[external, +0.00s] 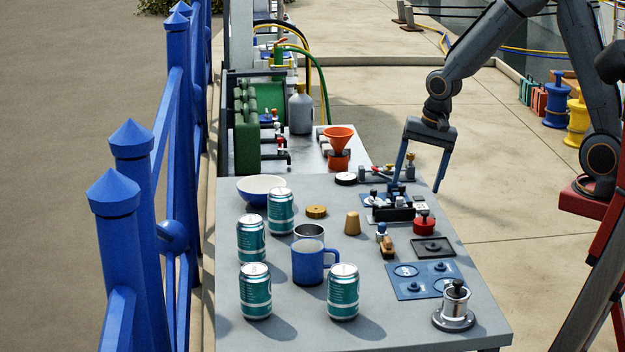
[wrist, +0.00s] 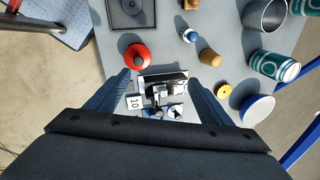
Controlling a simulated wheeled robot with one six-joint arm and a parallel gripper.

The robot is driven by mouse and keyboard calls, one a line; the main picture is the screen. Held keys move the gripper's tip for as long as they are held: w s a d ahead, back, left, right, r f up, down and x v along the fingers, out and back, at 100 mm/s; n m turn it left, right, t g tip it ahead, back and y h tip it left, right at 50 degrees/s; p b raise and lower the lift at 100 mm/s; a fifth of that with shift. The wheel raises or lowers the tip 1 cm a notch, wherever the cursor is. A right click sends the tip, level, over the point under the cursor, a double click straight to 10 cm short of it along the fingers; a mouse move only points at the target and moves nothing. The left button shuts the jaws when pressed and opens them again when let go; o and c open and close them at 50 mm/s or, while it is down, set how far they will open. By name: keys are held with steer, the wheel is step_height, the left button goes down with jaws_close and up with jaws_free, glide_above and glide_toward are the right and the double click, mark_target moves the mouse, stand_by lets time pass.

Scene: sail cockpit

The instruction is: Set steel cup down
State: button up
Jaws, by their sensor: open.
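The steel cup (external: 309,232) stands upright on the grey table (external: 235,210), its rim and upper part showing behind the blue mug (external: 307,264); its lower part is hidden. In the wrist view the steel cup (wrist: 264,14) is at the upper right, cut by the top edge. My gripper (external: 416,190) is open and empty, pointing down over the far right of the table, well apart from the cup. In the wrist view my gripper's fingers (wrist: 158,78) spread on either side of a small black-and-white device (wrist: 162,85); I cannot tell whether they touch it.
Several teal cans (external: 251,240) stand around the cup and mug. A white-and-blue bowl (external: 261,189), a yellow disc (external: 317,212) and a cork (external: 352,223) are nearby. A blue mat (external: 420,279) and a metal fitting (external: 455,308) lie front right. Blue railing (external: 130,175) runs along the left.

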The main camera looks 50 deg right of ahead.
steer(key=s+d+f+n+g+h, duration=0.1)
steer(key=s+d+f+n, duration=0.1)
steer(key=s+d+n, duration=0.9)
steer(key=s, duration=0.2)
steer(key=shift+s+d, duration=0.2)
steer(key=shift+s, duration=0.1)
steer(key=shift+r, duration=0.1)
step_height(320, 180, up, 14)
steer(key=t+p, duration=0.1)
steer(key=p, duration=1.2)
steer(key=shift+s+r, duration=0.2)
steer(key=shift+s, duration=0.25)
